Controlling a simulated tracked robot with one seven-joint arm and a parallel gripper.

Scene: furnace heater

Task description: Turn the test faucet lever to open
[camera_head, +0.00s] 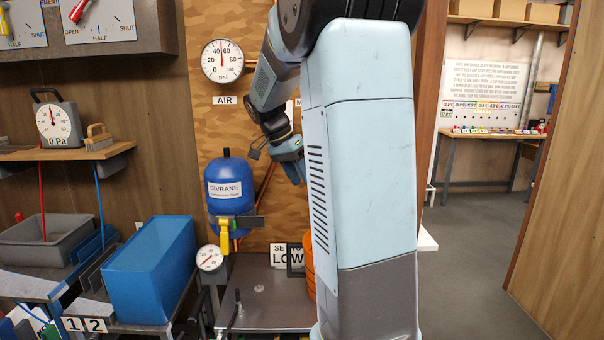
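A yellow lever (224,238) hangs down just under the blue tank (229,190) marked "GIVRANE". A thin dark lever or handle (236,308) stands at the front left of the grey bench. No label shows which one is the test faucet lever. My gripper (257,150) is at the end of my arm, above and right of the tank, in front of the patterned wall panel. It looks apart from both levers. Its fingers are small and partly covered by my wrist, so its opening does not show clearly.
The grey bench (262,300) lies below the tank, with a round gauge (209,258) at its left. A blue bin (150,270) stands farther left. Orange rings (308,270) are partly hidden by my arm column. Open floor (470,250) shows at right.

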